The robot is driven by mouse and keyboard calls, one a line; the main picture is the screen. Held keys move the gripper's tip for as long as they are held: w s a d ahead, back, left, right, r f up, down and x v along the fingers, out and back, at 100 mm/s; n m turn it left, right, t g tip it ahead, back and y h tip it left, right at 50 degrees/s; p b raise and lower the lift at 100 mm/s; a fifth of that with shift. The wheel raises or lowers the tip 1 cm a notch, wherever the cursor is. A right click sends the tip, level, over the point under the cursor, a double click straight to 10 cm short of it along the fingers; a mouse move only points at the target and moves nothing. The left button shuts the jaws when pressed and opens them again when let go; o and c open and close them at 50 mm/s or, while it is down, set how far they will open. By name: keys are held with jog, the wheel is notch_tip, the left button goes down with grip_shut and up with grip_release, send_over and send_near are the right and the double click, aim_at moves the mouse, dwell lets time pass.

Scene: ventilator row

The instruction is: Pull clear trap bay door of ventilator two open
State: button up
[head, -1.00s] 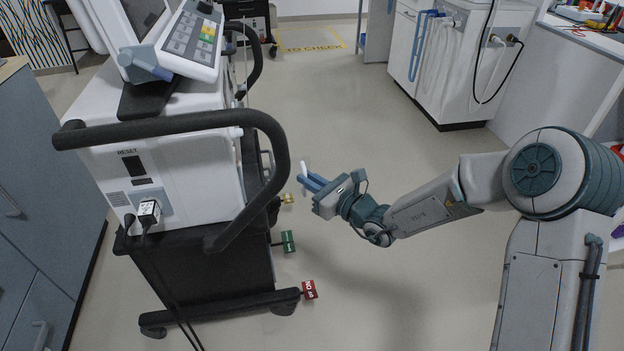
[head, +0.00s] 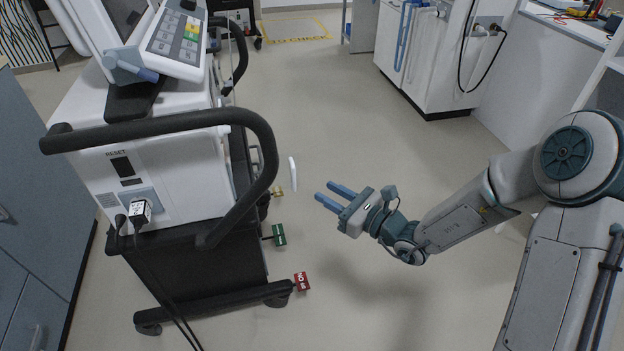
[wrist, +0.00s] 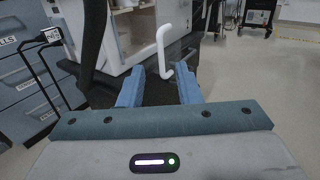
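The ventilator (head: 165,172) stands at the left, its side facing my gripper partly hidden by its black push bar. A white upright handle (head: 293,174) stands out from that side, with a gap of floor visible between. In the wrist view the handle (wrist: 161,52) is a white bracket beside a bay (wrist: 133,28) with things inside. I cannot make out the clear door panel or how far it stands open. My gripper (head: 324,191) is open and empty, to the right of the handle and apart from it. Its blue fingers point towards the ventilator.
Green (head: 279,234) and red (head: 302,281) tags stick out low from the ventilator cart. Cables hang at its near end. Grey drawers (head: 35,200) stand at the left. A white cabinet (head: 440,60) stands at the back right. The floor between is clear.

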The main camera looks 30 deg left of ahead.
jog(key=shift+v, duration=1.8)
jog(key=s+d+r+n+g+h+p, duration=0.7)
jog(key=s+r+n+p, duration=0.3)
jog(key=r+n, duration=0.25)
jog(key=s+d+r+n+t+h+p, duration=0.1)
jog(key=d+r+n+t+h+p, duration=0.2)
jog(key=d+r, duration=0.6)
jog(key=s+d+r+n+t+h+p, duration=0.2)
jog(key=d+r+h+p, duration=0.5)
jog(key=d, duration=0.9)
notch_tip(320, 180, up, 2)
jog(key=n+t+p, duration=0.1)
jog(key=n+p, duration=0.1)
jog(key=shift+d+r+n+h, duration=0.2)
jog(key=shift+d+n+h, duration=0.1)
jog(key=shift+d+n, duration=0.1)
jog(key=shift+a, duration=0.1)
